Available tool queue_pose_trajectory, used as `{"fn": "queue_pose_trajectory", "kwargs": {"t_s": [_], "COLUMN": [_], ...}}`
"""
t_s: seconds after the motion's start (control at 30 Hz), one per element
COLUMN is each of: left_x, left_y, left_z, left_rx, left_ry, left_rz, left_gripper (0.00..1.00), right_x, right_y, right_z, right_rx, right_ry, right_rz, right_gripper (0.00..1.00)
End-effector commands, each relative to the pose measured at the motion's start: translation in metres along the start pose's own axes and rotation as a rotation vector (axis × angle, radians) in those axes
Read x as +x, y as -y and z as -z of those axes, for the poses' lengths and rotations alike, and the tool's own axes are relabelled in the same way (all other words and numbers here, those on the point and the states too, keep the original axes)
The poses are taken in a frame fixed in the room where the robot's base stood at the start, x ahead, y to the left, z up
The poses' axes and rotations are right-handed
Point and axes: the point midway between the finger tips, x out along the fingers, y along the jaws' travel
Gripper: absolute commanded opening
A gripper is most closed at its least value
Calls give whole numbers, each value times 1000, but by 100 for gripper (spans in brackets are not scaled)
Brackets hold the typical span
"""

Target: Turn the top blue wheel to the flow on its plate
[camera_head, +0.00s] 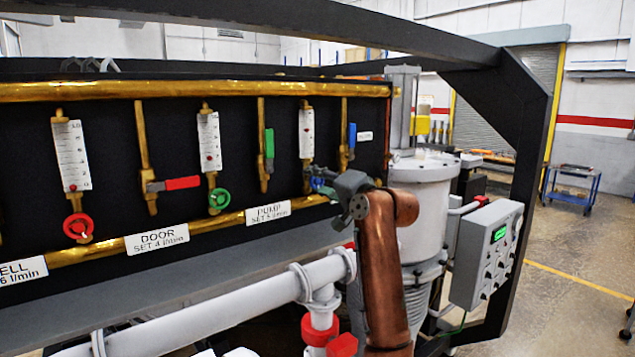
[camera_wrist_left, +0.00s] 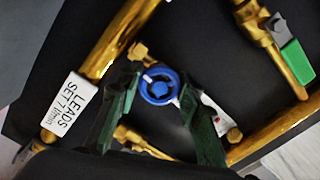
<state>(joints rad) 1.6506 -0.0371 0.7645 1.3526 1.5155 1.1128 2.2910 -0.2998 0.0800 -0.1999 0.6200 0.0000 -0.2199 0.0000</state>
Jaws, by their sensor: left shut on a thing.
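The top blue wheel (camera_head: 317,183) sits below a white flow gauge (camera_head: 306,134) on the black panel, partly covered by my left gripper (camera_head: 335,190). In the left wrist view the blue wheel (camera_wrist_left: 159,85) lies between the two dark green fingertips of my left gripper (camera_wrist_left: 160,88), which is shut on it. The plate (camera_wrist_left: 68,104) reads LEADS, SET 7 l/min; I cannot make it out in the head view. The gauge's white scale (camera_wrist_left: 214,114) is partly hidden by a finger, and its reading is too small to tell. My right gripper is not in view.
A green wheel (camera_head: 219,198) and a red wheel (camera_head: 78,227) are to the left. Plates read DOOR (camera_head: 157,239) and PUMP (camera_head: 268,212). A blue lever (camera_head: 352,136) is just above right of my gripper. White pipes (camera_head: 220,305) run below; a control box (camera_head: 486,253) stands right.

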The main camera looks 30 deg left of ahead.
Motion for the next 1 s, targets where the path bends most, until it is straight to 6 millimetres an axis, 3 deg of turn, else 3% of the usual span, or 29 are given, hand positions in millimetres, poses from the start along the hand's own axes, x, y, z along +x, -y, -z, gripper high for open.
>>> {"fn": "queue_pose_trajectory", "kwargs": {"t_s": [0.3, 0.33, 0.6, 0.87, 1.0], "left_x": [0, 0, 0, -1, -12], "left_y": [-2, -2, -1, 0, -1], "left_z": [0, 0, 0, 0, 1], "left_rx": [0, 0, 0, 0, 0], "left_ry": [2, 2, 1, 0, -2], "left_rz": [-3, -3, -2, -1, -1], "left_gripper": [9, 34, 52, 52, 52], "right_x": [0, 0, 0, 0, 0], "right_y": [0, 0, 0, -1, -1], "right_z": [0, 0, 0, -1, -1], "right_rx": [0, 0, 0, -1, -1], "right_ry": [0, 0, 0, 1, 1], "right_rz": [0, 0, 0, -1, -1], "right_gripper": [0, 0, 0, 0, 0]}}
